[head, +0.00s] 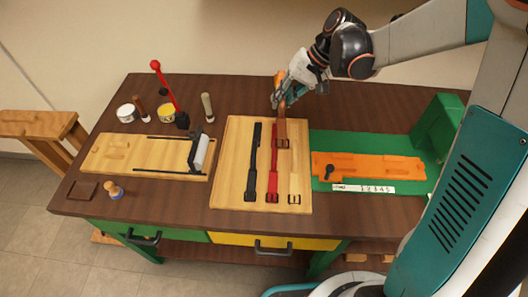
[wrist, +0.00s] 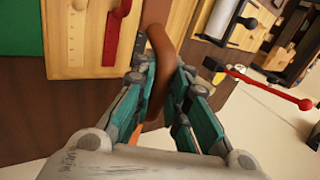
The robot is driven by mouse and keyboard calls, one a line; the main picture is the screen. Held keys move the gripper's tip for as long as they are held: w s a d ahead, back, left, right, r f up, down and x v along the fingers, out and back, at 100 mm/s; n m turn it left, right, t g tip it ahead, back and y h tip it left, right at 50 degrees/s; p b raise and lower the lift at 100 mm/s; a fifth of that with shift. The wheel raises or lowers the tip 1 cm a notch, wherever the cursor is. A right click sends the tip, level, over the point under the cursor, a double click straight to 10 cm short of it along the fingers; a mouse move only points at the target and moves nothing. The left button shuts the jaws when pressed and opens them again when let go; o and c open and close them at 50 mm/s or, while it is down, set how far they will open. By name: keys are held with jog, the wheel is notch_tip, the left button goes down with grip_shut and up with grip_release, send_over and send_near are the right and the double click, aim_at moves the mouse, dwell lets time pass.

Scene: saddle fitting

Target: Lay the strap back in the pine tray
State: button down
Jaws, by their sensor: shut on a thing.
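The brown strap (head: 282,130) is held in my gripper (head: 282,100) at the far edge of the pine tray (head: 232,165). Its lower end hangs over the tray's far right part, and a short piece shows above the jaws. Whether the lower end touches the tray I cannot tell. In the wrist view, the strap (wrist: 158,60) runs curved between the jaws of my gripper (wrist: 160,80), which are shut on it. A black strap (head: 253,165), a red strap (head: 274,165) and a pale strap (head: 295,182) lie side by side in the tray.
Right of the tray are a green mat (head: 325,145) and an orange block (head: 370,165). Left stands a wooden board (head: 110,155) with a roller (head: 201,152). A red-handled tool (head: 165,85) and pots stand behind it.

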jog(key=w+d+f, duration=0.1)
jog(key=d+f, duration=0.2)
jog(key=d, duration=0.6)
notch_tip(320, 180, up, 8)
jog(key=p, duration=0.3)
send_over(229, 159)
jog(key=d, duration=0.2)
jog(key=shift+m+h, duration=0.3)
notch_tip(229, 159, down, 20)
jog(key=b, duration=0.6)
jog(key=shift+s+d, duration=0.1)
jog(key=shift+r, duration=0.1)
